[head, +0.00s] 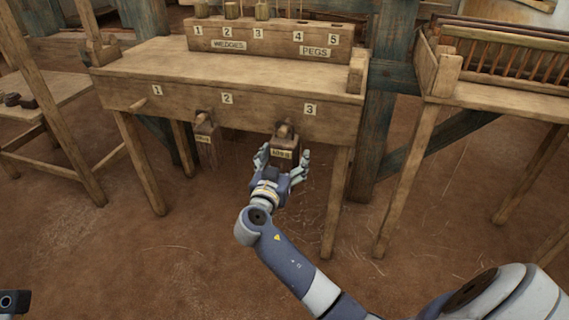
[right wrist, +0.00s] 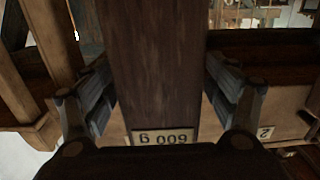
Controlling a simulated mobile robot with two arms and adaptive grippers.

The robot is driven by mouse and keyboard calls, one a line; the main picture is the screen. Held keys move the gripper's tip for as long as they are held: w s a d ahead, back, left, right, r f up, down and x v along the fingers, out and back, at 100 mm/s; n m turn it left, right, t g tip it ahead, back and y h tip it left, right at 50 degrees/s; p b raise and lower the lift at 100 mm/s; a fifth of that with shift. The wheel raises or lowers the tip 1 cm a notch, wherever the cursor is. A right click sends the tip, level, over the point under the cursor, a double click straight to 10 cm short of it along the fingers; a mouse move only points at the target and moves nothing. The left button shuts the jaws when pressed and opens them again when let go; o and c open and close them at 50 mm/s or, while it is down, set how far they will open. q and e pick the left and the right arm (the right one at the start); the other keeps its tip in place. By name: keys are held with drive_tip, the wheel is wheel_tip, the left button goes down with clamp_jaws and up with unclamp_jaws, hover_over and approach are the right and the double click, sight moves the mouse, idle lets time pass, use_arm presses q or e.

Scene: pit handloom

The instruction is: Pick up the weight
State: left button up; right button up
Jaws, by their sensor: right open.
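A brown wooden weight (head: 284,142) hangs at the table's front edge, left of and below the number 3 tag. It fills the middle of the right wrist view (right wrist: 152,65), where its plate reads 600 g upside down. My right gripper (head: 284,160) is open, with one finger on each side of this weight; in the right wrist view the fingers (right wrist: 158,85) show gaps to its sides. A second weight (head: 205,135) hangs to the left, below the number 2 tag, its plate too small to read.
The wooden table (head: 170,100) carries a rack (head: 270,40) marked wedges and pegs. Table legs stand on both sides of the weights. A slatted tray (head: 510,60) is on a stand at the right. The brown floor (head: 130,265) in front is clear.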

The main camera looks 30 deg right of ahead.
drive_tip(key=c, duration=1.4)
drive_tip(key=shift+r, duration=0.1)
drive_tip(key=shift+c, duration=1.3)
drive_tip(key=shift+r, duration=0.15)
